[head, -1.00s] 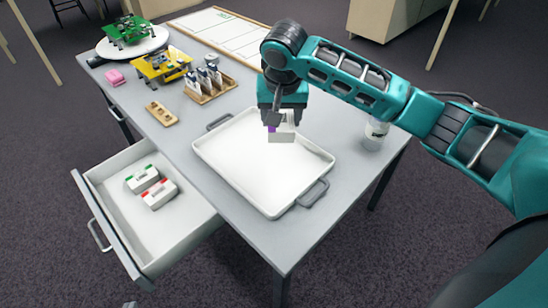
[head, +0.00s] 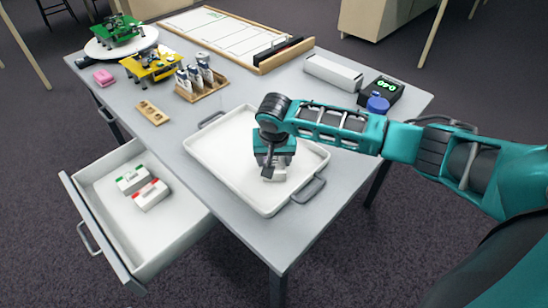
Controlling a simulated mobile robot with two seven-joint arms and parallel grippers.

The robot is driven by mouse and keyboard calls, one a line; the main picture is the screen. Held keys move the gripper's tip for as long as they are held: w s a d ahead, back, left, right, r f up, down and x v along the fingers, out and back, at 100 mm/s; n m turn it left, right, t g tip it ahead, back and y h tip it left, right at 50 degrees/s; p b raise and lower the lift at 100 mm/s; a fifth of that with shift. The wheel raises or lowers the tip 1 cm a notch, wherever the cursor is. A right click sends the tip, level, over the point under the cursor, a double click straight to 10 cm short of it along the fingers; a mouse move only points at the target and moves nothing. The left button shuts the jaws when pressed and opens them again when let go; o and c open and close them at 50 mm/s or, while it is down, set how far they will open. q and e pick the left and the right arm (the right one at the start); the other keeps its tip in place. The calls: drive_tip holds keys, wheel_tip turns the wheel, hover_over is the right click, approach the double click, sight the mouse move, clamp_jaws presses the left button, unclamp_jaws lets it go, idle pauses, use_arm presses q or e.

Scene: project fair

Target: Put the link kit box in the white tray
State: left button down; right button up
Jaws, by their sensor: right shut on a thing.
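The white tray (head: 232,171) lies on the grey table, with a grey handle at each end. My right gripper (head: 273,167) points down over the right part of the tray. It is shut on a small white box (head: 274,175), mostly hidden by the fingers. The box is inside the tray's outline, low over its floor or touching it; I cannot tell which. The box's label is hidden now. My left gripper is not in view.
An open drawer (head: 92,192) at the left holds a green-marked box (head: 133,179) and a red-marked box (head: 150,194).

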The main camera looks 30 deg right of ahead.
drive_tip(key=shift+r, duration=0.1)
drive_tip(key=o, duration=0.8)
drive_tip(key=shift+c, duration=0.2)
drive_tip(key=o, duration=0.3)
drive_tip(key=p+v, duration=0.2)
drive_tip(key=v, duration=1)
